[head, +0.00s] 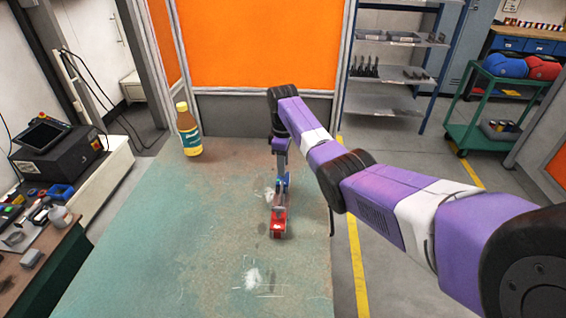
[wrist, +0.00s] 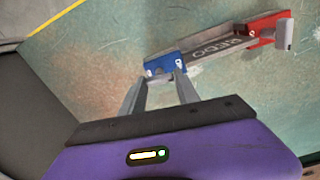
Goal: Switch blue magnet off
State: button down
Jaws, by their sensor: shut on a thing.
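In the head view the blue magnet (head: 284,180) shows only in part below my gripper. My gripper (wrist: 163,71) is shut on the blue magnet, one finger at each side of its near face. In the head view my gripper (head: 282,174) points down at the table. The fingers hide part of the blue magnet, and I cannot make out its switch or the switch's position.
A red magnet (head: 279,223) with a grey lever-like piece is at the bar's other end. The bar lies on the worn green table (head: 190,230). A yellow-brown bottle (head: 188,132) stands at the table's back left. The table's left and front areas are clear.

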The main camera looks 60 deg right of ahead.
jog(key=m+p, duration=0.1)
jog(key=m, duration=0.2)
jog(key=shift+r+m, duration=0.15)
jog(key=shift+m, duration=0.15)
jog(key=m+p, duration=0.1)
jog(key=m, duration=0.3)
jog(key=shift+m+p, duration=0.3)
jog(key=m, duration=0.4)
jog(key=shift+w+m, duration=0.1)
jog(key=shift+m, duration=1.9)
jog(key=c, duration=0.9)
grip_release()
